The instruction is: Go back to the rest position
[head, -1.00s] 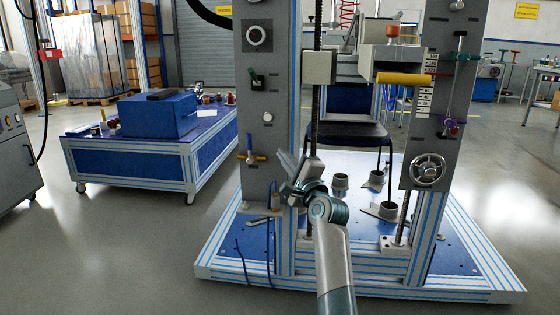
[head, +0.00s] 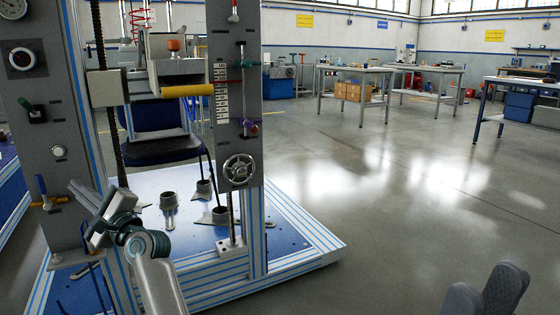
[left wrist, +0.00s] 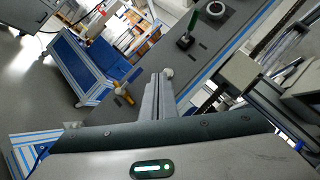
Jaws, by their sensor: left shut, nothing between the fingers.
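My left gripper (head: 98,216) is in the lower left of the head view, in front of the left column of the test machine (head: 65,120). Its fingers are together and hold nothing. In the left wrist view the closed fingers (left wrist: 160,85) point toward the grey panel, near the white knob. From these views I cannot tell whether they touch it.
The machine's blue base plate (head: 285,232) and handwheel (head: 238,170) stand right of my left arm. Dark grey rounded shapes (head: 505,288) show at the bottom right; I cannot tell what they are. Open floor (head: 400,210) lies to the right, with workbenches (head: 355,72) behind.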

